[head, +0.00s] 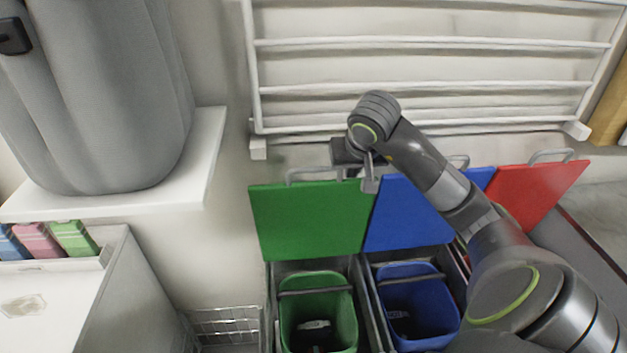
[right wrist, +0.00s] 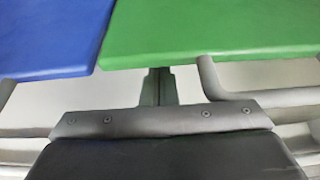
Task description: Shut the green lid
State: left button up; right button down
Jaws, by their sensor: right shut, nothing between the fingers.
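The green lid (head: 312,222) stands raised, hinged up behind the green bin (head: 318,318), which is open below it. Its grey handle (head: 312,172) runs along the lid's top edge. My right gripper (head: 350,170) is at the lid's top right corner, beside the right end of the handle; part of it is hidden by my arm. In the right wrist view the shut, empty fingers (right wrist: 158,87) are by the green lid's edge (right wrist: 215,30), with the handle (right wrist: 207,80) to their right. Whether they touch the lid I cannot tell. My left gripper is not in view.
The blue lid (head: 405,215) and the red lid (head: 538,190) also stand raised to the right. The blue bin (head: 418,305) is open. A white wall rack (head: 430,85) is behind. A white shelf (head: 205,165) with a grey sack is at left; a wire basket (head: 225,325) stands below.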

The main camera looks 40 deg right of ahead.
jog(key=shift+f, duration=0.2)
jog(key=s+a+p, duration=0.2)
jog(key=s+p, duration=0.3)
jog(key=shift+a+f, duration=0.2)
jog(key=shift+a, duration=0.2)
jog(key=shift+f, duration=0.1)
notch_tip(320, 180, up, 10)
jog(key=p, duration=1)
send_over(354, 200)
jog(key=s+a, duration=0.1)
jog(key=s, duration=0.1)
jog(key=shift+s+a, duration=0.15)
